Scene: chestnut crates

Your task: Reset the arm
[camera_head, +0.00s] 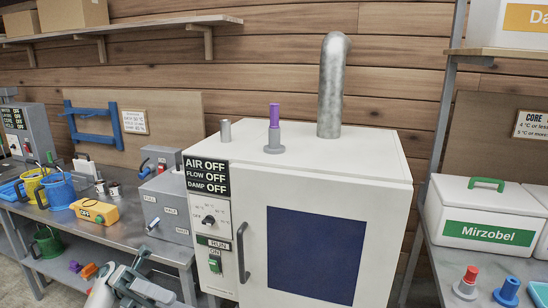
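My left gripper (155,276) is low in the head view at the left. It is in front of the metal bench and to the left of the white cabinet (398,225). Its two fingers look spread apart, with nothing seen between them. Only the end of the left arm shows at the bottom edge. My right gripper and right arm are not in view.
The cabinet's door handle (241,252) faces me. A grey-and-purple peg (274,128) and a bent metal pipe (331,90) stand on top. The left bench (120,232) holds jugs and a yellow device (95,211). A Mirzobel crate (455,212) stands at right.

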